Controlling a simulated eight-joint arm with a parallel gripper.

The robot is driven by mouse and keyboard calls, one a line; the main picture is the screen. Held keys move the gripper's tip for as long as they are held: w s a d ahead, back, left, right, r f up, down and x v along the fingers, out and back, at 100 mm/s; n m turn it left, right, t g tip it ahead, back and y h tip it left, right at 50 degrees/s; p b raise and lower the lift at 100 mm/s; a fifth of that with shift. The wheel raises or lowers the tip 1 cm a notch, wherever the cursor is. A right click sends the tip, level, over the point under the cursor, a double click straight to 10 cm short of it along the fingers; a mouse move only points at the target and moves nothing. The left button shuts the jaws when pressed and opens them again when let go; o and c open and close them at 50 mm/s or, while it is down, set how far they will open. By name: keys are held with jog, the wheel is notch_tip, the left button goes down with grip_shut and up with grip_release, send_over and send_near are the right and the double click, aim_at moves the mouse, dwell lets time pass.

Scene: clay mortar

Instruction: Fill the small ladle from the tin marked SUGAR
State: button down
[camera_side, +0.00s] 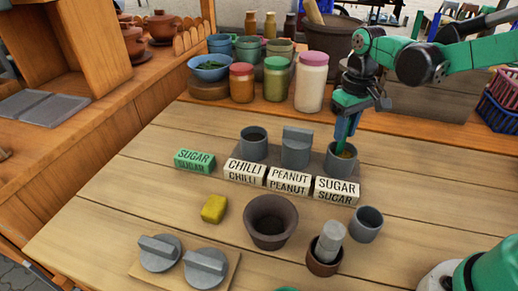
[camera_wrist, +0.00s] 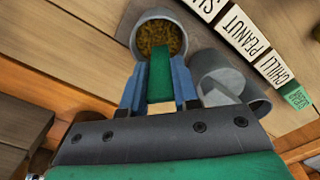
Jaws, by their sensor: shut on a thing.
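The rightmost tin (camera_side: 341,169) is grey and open, behind the white SUGAR block (camera_side: 336,190). In the wrist view the tin (camera_wrist: 134,22) holds brownish-yellow grains (camera_wrist: 158,36). My gripper (camera_side: 346,126) is above this tin, its blue fingers shut on a green handle (camera_wrist: 160,75), which I take for the small ladle's. The handle reaches down into the tin's mouth (camera_side: 341,143). The ladle's bowl is hidden, so I cannot tell what it holds. A second, green SUGAR block (camera_side: 194,161) lies at the left end of the label row.
The PEANUT tin (camera_side: 296,152) is lidded, close left of the rightmost tin; the CHILLI tin (camera_side: 253,146) is open. In front stand a mortar (camera_side: 270,222), a pestle in a brown pot (camera_side: 328,246), a grey cup (camera_side: 366,224), a yellow block (camera_side: 214,208) and two lids (camera_side: 160,253).

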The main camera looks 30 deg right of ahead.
jog(key=shift+r, duration=0.1)
dwell(0.3)
jog(key=shift+r, duration=3.15)
